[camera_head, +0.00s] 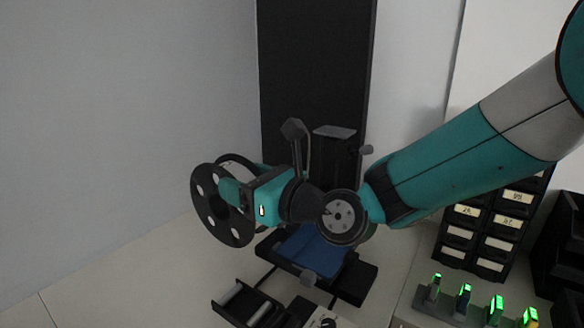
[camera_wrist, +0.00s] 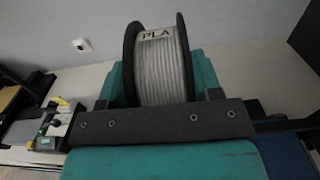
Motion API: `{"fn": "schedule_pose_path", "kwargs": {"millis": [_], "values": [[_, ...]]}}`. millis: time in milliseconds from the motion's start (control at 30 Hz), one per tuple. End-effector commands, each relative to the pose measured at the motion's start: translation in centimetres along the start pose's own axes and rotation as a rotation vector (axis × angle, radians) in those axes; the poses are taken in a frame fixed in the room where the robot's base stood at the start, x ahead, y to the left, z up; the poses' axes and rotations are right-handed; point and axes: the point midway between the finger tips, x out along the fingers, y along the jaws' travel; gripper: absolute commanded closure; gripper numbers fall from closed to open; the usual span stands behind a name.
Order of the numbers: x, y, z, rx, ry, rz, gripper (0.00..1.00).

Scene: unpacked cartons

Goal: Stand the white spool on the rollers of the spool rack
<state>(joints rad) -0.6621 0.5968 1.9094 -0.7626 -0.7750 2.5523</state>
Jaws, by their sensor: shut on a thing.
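The white spool (camera_head: 238,230) has black flanges with holes, and white filament wound between them. In the wrist view the spool (camera_wrist: 160,62) shows the letters PLA on its white winding. My gripper (camera_head: 236,190) is shut on it, with a teal finger at each flange, and holds it raised at the left of the head view. The spool rack (camera_head: 223,309) is a low black frame with pale rollers (camera_head: 231,293), below the spool and slightly right of it in the head view. No spool shows on its rollers. My wrist hides part of the spool's surroundings.
A machine with a blue plate (camera_head: 312,250) and a tall black panel (camera_head: 316,60) stands behind my wrist. Labelled drawers (camera_head: 462,235) and several green-lit items (camera_head: 465,297) are at the right. The light surface (camera_head: 120,270) left of the rack is clear.

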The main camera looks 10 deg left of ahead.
Motion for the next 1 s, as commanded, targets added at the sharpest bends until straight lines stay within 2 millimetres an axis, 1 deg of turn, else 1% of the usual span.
{"fn": "schedule_pose_path", "kwargs": {"millis": [267,367,467,700,800,900,1000], "values": [[0.0,0.0,0.1,0.000,-0.004,0.000,0.87],[0.0,0.0,-0.7,0.000,-0.002,0.000,0.87],[0.0,-0.1,-2.7,0.003,0.002,-0.001,0.87],[0.0,-0.1,-9.4,0.005,0.003,-0.002,0.87],[0.0,-0.1,-11.9,0.004,0.001,-0.002,0.87],[0.0,-0.1,-13.7,0.003,0.000,-0.001,0.87],[0.0,-0.1,-14.7,0.001,-0.003,-0.002,0.87]]}}
